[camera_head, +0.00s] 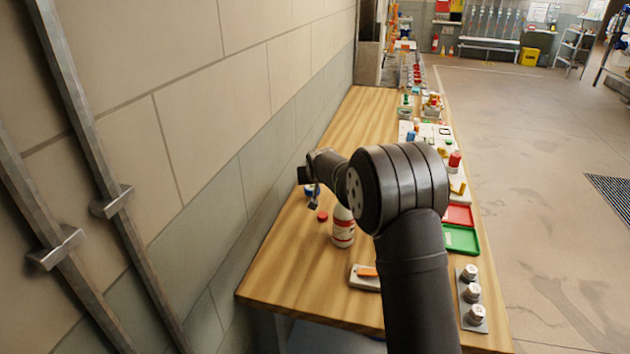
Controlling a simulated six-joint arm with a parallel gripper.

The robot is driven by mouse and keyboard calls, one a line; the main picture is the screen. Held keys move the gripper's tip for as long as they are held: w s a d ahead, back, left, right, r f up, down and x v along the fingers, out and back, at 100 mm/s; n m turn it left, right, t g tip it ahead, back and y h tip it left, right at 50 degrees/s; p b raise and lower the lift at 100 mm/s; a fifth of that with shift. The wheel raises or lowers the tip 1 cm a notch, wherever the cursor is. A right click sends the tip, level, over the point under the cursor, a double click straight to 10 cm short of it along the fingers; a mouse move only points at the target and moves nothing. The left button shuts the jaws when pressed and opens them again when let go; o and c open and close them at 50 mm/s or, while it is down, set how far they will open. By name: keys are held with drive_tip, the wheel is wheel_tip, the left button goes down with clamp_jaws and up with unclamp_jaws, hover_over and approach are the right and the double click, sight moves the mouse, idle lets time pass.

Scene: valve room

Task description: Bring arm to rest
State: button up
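My arm rises in front of the wooden table and bends left over it. My gripper (313,196) is at the arm's end, above the table's left side near the wall. It is small and dark here, and I cannot tell whether its fingers are open or shut. A white bottle (343,232) with a red label stands just right of and below it, partly hidden by my arm. A small red cap (322,216) lies close by.
The table (300,275) runs along the tiled wall at left. A white tray (365,279), a green tray (461,240), a red tray (457,215) and a plate with white-topped knobs (472,300) lie near the front and right. Several small items crowd the far end. The floor at right is open.

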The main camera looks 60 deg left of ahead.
sight(312, 187)
drive_tip(key=shift+s+d+r, duration=0.15)
drive_tip(key=shift+d+r, duration=0.15)
idle(0.5)
drive_tip(key=x, duration=1.2)
drive_tip(key=shift+a+r, duration=0.1)
drive_tip(key=shift+r, duration=0.8)
drive_tip(key=shift+f, duration=0.1)
